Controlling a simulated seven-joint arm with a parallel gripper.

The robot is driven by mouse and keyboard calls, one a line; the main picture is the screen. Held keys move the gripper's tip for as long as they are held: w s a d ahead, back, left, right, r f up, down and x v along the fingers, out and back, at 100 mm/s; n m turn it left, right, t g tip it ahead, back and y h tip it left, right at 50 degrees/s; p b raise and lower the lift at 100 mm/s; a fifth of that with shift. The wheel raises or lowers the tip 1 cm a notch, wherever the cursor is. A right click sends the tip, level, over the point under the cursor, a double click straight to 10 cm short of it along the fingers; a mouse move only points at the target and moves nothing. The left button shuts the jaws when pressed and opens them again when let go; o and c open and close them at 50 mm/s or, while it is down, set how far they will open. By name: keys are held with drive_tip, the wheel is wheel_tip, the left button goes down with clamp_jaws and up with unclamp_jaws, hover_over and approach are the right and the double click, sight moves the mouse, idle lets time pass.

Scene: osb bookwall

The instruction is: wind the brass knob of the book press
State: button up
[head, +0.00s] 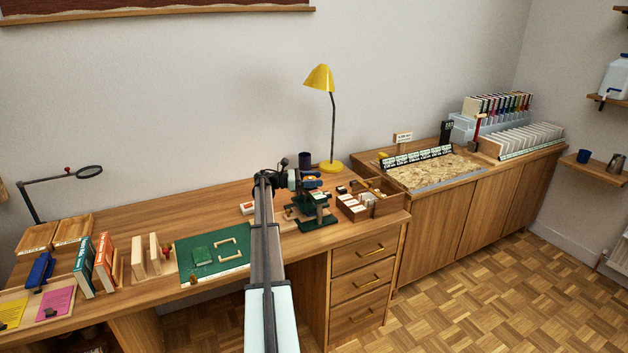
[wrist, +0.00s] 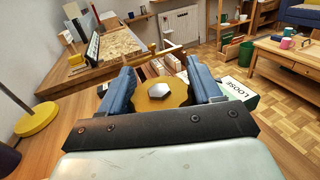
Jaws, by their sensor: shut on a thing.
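The book press (head: 316,218) is dark green and stands on the desk, to the right of the green mat. My gripper (head: 312,182) is above it in the head view, at the end of my outstretched arm. My gripper (wrist: 161,88) is shut on the knob, one finger on each side. Most of the press is hidden below the gripper in the wrist view.
A yellow lamp (head: 320,79) stands behind the press, with a dark cup (head: 305,160) beside it. A wooden box with compartments (head: 388,208) is close on the right. The green mat (head: 183,248) lies left. A card reading "LOOSE" (wrist: 240,88) shows near the right finger.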

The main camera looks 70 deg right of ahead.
drive_tip(key=shift+m+g+y, duration=0.3)
drive_tip(key=shift+m+y, duration=0.2)
drive_tip(key=shift+y, duration=0.3)
drive_tip(key=shift+a, duration=0.1)
drive_tip(key=o, duration=1)
drive_tip(key=shift+c, duration=0.2)
drive_tip(key=v, duration=1.3)
drive_tip(key=shift+w, duration=0.35)
